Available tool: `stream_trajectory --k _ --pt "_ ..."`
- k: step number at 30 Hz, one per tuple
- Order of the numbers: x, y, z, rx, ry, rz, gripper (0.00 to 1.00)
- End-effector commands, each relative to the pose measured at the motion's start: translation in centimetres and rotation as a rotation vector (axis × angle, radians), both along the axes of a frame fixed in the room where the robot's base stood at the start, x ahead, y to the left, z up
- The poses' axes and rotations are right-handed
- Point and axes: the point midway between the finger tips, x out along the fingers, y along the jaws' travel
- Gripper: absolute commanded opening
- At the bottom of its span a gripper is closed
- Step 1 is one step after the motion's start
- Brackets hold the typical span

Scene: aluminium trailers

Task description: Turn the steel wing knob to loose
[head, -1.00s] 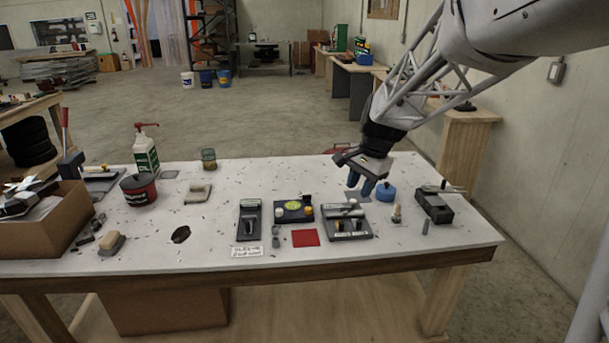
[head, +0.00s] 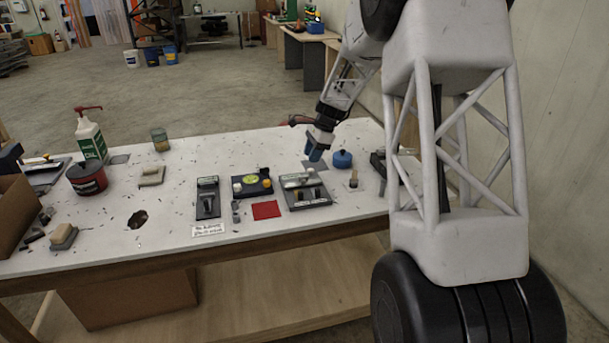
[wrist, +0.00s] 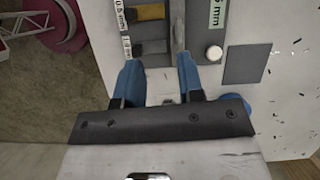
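My gripper (head: 314,153) points down behind the rightmost dark panel (head: 324,199), near its back edge. In the wrist view its two blue fingers (wrist: 160,68) stand apart with nothing held between them. That view also shows the panel's labelled edge, marked in mm, with a yellow block (wrist: 150,12), a grey block (wrist: 150,47) and a white round knob (wrist: 214,53). In the head view the panel carries a pale metal bar (head: 296,181) and small dark upright parts. I cannot tell for certain which part is the steel wing knob; its loose mark is not readable.
A blue round pot (head: 342,160) stands right of my gripper. A panel with a yellow disc (head: 251,182), a dark lever panel (head: 208,205) and a red square (head: 266,210) lie to the left. A red tin (head: 87,180) and pump bottle (head: 91,138) are further left.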

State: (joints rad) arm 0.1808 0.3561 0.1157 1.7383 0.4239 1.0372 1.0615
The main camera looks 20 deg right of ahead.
Motion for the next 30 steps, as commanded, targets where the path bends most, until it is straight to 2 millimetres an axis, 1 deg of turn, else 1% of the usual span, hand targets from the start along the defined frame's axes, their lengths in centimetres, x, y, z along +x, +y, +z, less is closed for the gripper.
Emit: stream_trajectory --k 1,3,6,9,23,26,30 --pt "0.8 -0.3 -0.7 0.006 0.01 -0.021 0.35" --pt "1.5 -0.6 -1.5 0.013 0.021 -0.043 0.35" --pt "2.3 -0.9 -2.2 0.021 0.031 -0.068 0.35" --pt "2.7 -1.1 -2.6 0.025 0.038 -0.081 0.35" --pt "2.8 -1.0 -2.7 0.026 0.039 -0.083 0.35" --pt "2.8 -0.9 -3.1 0.026 0.039 -0.083 0.35" --pt "2.8 -0.5 -4.0 0.026 0.039 -0.083 0.35"
